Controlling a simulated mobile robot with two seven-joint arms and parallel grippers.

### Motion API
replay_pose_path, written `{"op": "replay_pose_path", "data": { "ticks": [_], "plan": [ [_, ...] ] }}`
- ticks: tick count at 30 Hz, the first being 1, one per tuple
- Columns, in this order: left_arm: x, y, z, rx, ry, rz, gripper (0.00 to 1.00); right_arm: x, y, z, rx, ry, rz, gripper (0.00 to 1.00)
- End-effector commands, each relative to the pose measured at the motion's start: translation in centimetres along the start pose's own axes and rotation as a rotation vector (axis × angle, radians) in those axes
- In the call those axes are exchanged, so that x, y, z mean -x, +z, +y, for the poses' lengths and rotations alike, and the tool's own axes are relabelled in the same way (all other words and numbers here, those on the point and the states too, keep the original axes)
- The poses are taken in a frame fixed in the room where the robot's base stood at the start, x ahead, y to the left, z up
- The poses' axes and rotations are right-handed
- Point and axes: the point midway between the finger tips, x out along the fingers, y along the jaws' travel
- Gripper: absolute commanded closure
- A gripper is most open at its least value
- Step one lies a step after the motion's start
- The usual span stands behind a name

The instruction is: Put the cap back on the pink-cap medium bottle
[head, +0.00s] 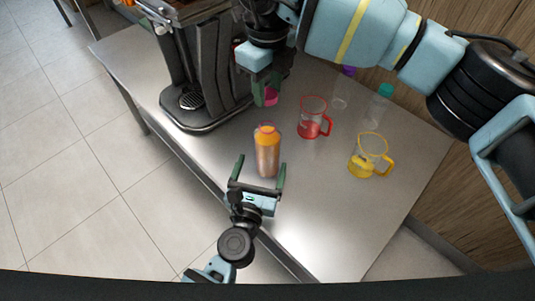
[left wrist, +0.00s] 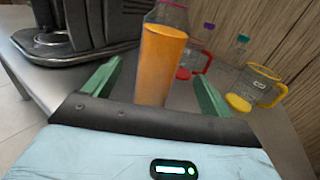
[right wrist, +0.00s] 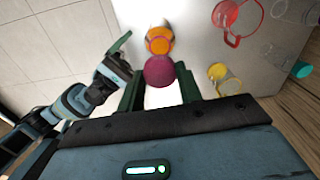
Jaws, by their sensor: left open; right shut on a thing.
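The medium bottle (head: 267,158) stands upright and uncapped on the metal table, filled with orange juice. It also shows in the left wrist view (left wrist: 160,65), and its open top shows in the right wrist view (right wrist: 159,38). My left gripper (head: 260,172) is open, with a finger on either side of the bottle and gaps between. My right gripper (head: 266,94) is shut on the pink cap (head: 271,98) and holds it above and beyond the bottle, apart from it. In the right wrist view, the cap (right wrist: 160,71) sits between the green fingers.
A juicer machine (head: 205,65) stands at the table's back left. A red measuring cup (head: 312,118) and a yellow one (head: 368,158) stand right of the bottle. Clear bottles with a purple cap (head: 348,71) and a teal cap (head: 386,90) stand behind. The front right table is clear.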

Motion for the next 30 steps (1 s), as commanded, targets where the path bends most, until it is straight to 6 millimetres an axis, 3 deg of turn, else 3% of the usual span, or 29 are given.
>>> {"op": "replay_pose_path", "data": {
  "ticks": [6,12,27,30],
  "plan": [
    [-3.8,0.1,0.0,-0.001,-0.001,-0.002,0.16,0.0,0.0,0.0,0.0,0.0,0.0,0.86],
    [-6.2,0.1,0.0,-0.001,0.0,-0.001,0.16,0.0,0.0,0.0,0.0,0.0,0.0,0.86],
    [-7.2,0.0,0.0,0.0,0.0,0.0,0.16,0.0,0.0,0.0,0.0,0.0,0.0,0.86],
    [-7.2,0.0,0.0,0.0,0.0,0.0,0.27,0.0,0.0,0.0,0.0,0.0,0.0,0.86]
  ]
}}
